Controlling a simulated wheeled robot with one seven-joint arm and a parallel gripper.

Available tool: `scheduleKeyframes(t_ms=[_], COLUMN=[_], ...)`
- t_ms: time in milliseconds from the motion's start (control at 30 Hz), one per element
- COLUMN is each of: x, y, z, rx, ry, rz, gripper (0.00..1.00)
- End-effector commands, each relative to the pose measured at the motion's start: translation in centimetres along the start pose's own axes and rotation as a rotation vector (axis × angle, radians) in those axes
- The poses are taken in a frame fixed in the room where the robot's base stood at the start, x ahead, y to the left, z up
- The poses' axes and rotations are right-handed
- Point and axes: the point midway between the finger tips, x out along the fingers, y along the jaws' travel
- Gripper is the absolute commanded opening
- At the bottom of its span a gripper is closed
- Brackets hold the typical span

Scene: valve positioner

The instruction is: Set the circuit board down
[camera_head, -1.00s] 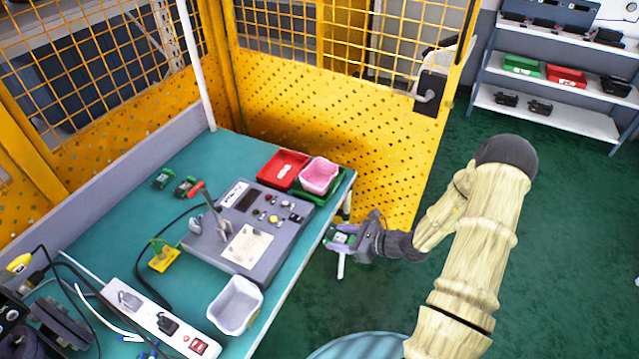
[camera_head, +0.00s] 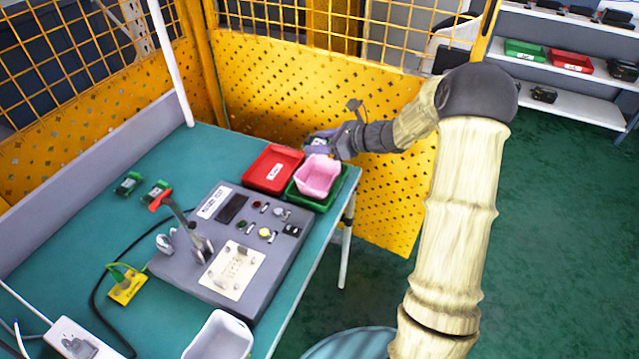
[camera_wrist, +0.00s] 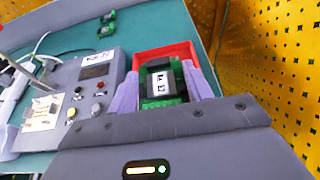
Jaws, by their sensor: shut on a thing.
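My gripper (camera_head: 322,143) is at the far right end of the table, above and just behind the red and green trays. In the wrist view its two purple fingers (camera_wrist: 165,90) are shut on a circuit board (camera_wrist: 160,84), green with a dark block and a white label.
A pink bin (camera_head: 318,176) sits in the green tray (camera_head: 324,204) beside the red one. A grey test box (camera_head: 265,270) with a lever stands mid-table. Two green boards (camera_head: 129,183) lie at the back left. A yellow perforated fence (camera_head: 300,100) stands close behind my gripper.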

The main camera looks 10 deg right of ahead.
Motion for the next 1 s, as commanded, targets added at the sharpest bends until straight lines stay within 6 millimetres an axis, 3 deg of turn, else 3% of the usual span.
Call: scheduleKeyframes(t_ms=[167, 500, 833, 1000], x=[0.5, 2.1, 2.2, 2.9], y=[0.2, -0.1, -0.2, -0.1], z=[-0.6, -5.7, -6.0, -7.6], rx=[0.001, 0.004, 0.002, 0.005], ry=[0.0, 0.0, -0.001, 0.0], rz=[0.005, -0.003, -0.004, -0.002], gripper=[0.28, 0.28, 0.28, 0.28])
